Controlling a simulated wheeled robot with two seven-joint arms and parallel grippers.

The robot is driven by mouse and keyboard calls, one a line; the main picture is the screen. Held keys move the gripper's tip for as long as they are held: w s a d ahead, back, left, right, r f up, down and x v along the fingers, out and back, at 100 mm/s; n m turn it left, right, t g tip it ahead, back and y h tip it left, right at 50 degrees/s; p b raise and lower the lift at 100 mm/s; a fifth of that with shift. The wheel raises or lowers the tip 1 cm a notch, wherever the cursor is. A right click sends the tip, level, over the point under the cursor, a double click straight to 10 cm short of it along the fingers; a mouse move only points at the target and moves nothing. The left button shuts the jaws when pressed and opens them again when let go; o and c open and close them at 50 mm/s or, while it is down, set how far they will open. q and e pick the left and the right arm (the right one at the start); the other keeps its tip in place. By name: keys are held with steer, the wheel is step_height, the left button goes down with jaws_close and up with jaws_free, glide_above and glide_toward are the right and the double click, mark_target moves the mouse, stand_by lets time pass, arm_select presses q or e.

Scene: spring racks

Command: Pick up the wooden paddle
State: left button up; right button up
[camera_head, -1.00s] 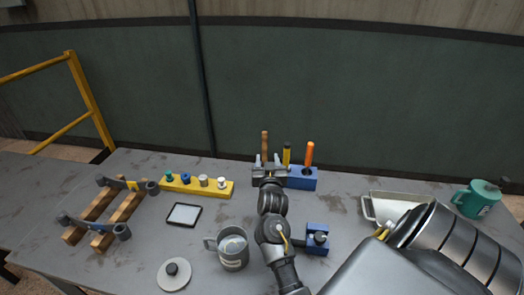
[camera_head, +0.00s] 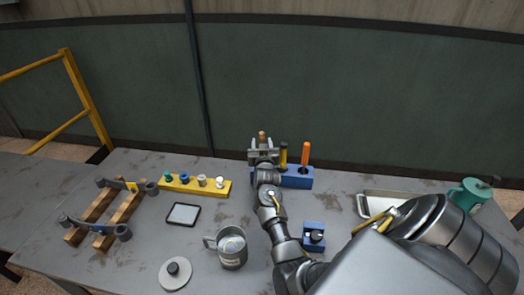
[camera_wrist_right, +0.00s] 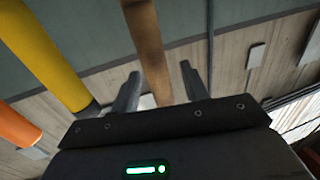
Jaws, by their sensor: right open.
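The wooden paddle (camera_head: 262,135) stands upright in the blue holder block (camera_head: 298,177) at the back middle of the table; only the top of its brown handle shows above my gripper in the head view. In the right wrist view the brown handle (camera_wrist_right: 146,45) runs down between the two fingers. My right gripper (camera_head: 263,146) is open, with its fingers on either side of the handle, also in the right wrist view (camera_wrist_right: 160,75). I cannot tell whether they touch it. The paddle's lower part is hidden. My left gripper is not in view.
A yellow handle (camera_head: 283,155) and an orange handle (camera_head: 305,151) stand close to the right in the same block. A yellow rack (camera_head: 194,185), a black-framed tablet (camera_head: 183,214), a metal mug (camera_head: 231,247), a small blue block (camera_head: 313,237) and a tray (camera_head: 362,205) surround my arm.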

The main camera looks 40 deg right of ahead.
mark_target(262, 133)
steer(key=shift+c, duration=0.8)
jaws_close()
steer(key=shift+r+b, duration=0.9)
steer(key=shift+r, duration=4.15)
steer(key=shift+f, duration=0.1)
